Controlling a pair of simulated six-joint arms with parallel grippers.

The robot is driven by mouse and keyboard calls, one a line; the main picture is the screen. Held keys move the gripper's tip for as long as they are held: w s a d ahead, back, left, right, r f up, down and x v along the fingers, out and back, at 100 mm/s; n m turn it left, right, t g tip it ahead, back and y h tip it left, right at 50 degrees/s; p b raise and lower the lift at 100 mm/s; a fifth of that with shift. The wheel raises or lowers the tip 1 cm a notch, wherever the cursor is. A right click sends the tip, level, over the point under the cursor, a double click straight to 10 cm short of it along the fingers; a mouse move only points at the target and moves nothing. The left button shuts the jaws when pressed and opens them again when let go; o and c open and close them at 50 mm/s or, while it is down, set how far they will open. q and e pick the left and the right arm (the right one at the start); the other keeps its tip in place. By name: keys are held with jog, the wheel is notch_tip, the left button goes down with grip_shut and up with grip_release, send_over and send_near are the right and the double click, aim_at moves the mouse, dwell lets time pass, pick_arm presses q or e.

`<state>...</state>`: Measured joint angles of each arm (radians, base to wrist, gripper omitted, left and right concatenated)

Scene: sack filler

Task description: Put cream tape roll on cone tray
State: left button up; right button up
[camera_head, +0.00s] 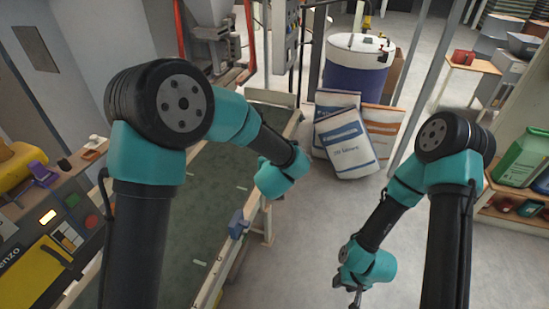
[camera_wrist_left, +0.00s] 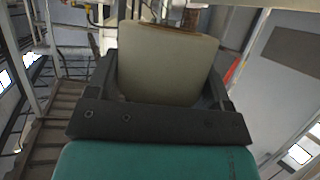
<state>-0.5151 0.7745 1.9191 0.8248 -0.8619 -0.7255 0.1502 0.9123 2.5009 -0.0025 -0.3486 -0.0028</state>
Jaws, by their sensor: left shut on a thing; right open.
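In the left wrist view, a cream tape roll (camera_wrist_left: 166,70) sits between the dark fingers of my left gripper (camera_wrist_left: 163,88), which is shut on it. The roll fills the middle of that view, with a thin brown edge along its top. In the head view my left arm reaches over the conveyor side, and its gripper and the roll are hidden. My right gripper (camera_head: 356,297) is open at the bottom edge of the head view, low over the grey floor, partly cut off. I cannot make out the cone tray for certain in either view.
A green conveyor belt (camera_head: 215,205) with side rails runs below my left arm. A yellow control panel (camera_head: 40,275) is at left. Sacks (camera_head: 346,143) lean by a blue drum (camera_head: 354,80). A wooden shelf (camera_head: 515,214) stands at right. The floor between is clear.

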pick_arm(q)
jog(key=s+a+f+m+g+h, duration=0.2)
jog(key=f+m+g+h, duration=0.4)
jog(key=m, duration=0.2)
jog(key=s+a+f+m+g+h, duration=0.2)
jog(key=f+m+g+h, duration=0.4)
jog(key=m, duration=0.3)
jog(key=shift+a+f+g+h, duration=0.35)
jog(key=shift+f+h, duration=0.1)
jog(key=shift+h, duration=0.15)
dwell(1.1)
jog(key=shift+w, duration=0.15)
dwell(0.5)
